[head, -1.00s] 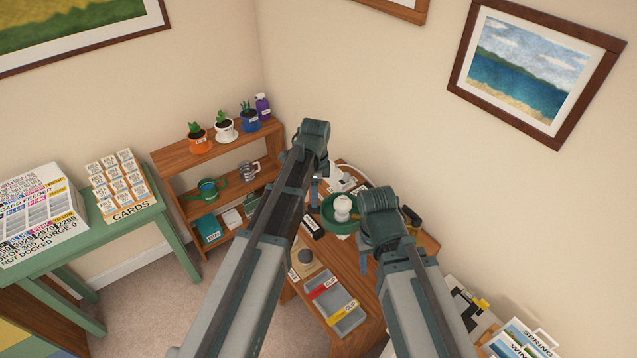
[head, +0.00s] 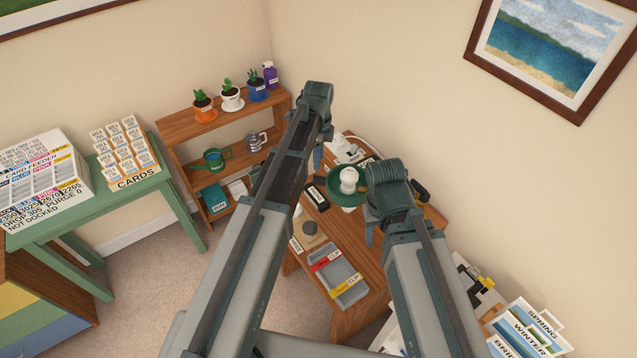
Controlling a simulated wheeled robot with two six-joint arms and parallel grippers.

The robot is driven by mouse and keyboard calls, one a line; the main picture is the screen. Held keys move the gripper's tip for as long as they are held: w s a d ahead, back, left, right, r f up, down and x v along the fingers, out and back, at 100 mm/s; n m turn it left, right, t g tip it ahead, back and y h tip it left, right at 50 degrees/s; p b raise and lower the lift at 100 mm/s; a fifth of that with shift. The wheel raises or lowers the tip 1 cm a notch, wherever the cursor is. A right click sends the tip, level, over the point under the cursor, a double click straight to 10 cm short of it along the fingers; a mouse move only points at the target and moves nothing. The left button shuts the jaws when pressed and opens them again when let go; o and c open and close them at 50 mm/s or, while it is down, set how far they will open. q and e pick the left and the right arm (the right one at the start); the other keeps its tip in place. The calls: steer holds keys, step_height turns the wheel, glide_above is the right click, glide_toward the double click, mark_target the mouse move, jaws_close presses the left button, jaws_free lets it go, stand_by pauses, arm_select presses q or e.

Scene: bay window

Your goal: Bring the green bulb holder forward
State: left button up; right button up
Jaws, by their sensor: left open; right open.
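A green round holder (head: 334,192) with a white bulb (head: 348,178) in its middle sits on the wooden desk (head: 374,276), in the centre of the head view. My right arm hides part of its right side. My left gripper (head: 317,158) hangs below the end of my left arm, left of the green holder and apart from it in the picture. My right gripper (head: 369,236) hangs below the end of my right arm, just below and right of the holder in the picture. Both grippers are open and partly hidden by my own arms. I see nothing held.
A grey tray (head: 352,296) with red and yellow clip labels lies near the desk's front. A black item (head: 318,197) lies left of the holder. A wooden shelf (head: 187,130) with potted plants stands behind left. A green table (head: 122,207) holds card boxes. Carpet (head: 155,290) is clear between them.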

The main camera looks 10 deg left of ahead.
mark_target(318, 177)
arm_select(q)
step_height(318, 177, down, 10)
steer(key=b, duration=0.8)
steer(key=shift+r, duration=0.2)
jaws_close()
stand_by(0.8)
